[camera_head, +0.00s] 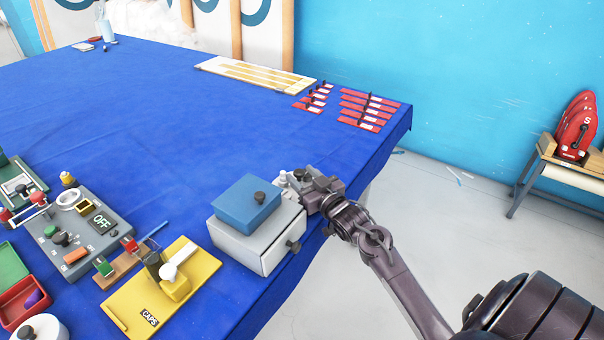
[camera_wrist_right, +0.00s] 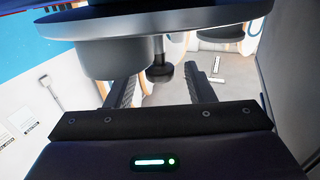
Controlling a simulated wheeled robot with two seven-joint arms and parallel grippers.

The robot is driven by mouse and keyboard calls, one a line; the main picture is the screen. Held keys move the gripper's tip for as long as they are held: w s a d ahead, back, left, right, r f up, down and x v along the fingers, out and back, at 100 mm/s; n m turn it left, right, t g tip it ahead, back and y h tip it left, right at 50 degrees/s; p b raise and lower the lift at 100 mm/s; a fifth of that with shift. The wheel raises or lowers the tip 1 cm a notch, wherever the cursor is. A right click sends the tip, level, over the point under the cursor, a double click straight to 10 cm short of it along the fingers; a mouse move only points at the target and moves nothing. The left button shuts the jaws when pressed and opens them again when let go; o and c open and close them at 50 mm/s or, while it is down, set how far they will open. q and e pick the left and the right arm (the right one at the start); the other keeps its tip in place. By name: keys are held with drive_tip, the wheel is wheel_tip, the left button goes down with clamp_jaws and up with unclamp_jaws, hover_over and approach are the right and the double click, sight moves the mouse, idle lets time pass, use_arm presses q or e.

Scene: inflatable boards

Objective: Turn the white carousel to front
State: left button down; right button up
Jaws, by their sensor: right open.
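My right gripper (camera_head: 303,180) is by the far right side of a white box (camera_head: 262,246) with a blue top, near the table's right edge. Small whitish parts (camera_head: 283,179) show beside it, perhaps belonging to the white carousel; most is hidden. In the right wrist view, the open fingers (camera_wrist_right: 164,90) stand apart under a pale grey round disc (camera_wrist_right: 150,24). A dark knob (camera_wrist_right: 160,72) on a stem shows between the fingers; I cannot tell whether they touch it. A white round piece with a dark knob (camera_head: 40,329) is cut off at bottom left. My left gripper is out of view.
A yellow board (camera_head: 128,297) marked CAPS and a grey control panel (camera_head: 75,235) reading OFF lie left of the box. Red strips (camera_head: 362,110) lie near the far right corner. The middle of the blue table (camera_head: 170,125) is clear.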

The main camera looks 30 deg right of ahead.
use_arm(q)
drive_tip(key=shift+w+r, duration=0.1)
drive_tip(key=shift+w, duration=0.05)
use_arm(e)
drive_tip(key=shift+w, duration=0.25)
clamp_jaws()
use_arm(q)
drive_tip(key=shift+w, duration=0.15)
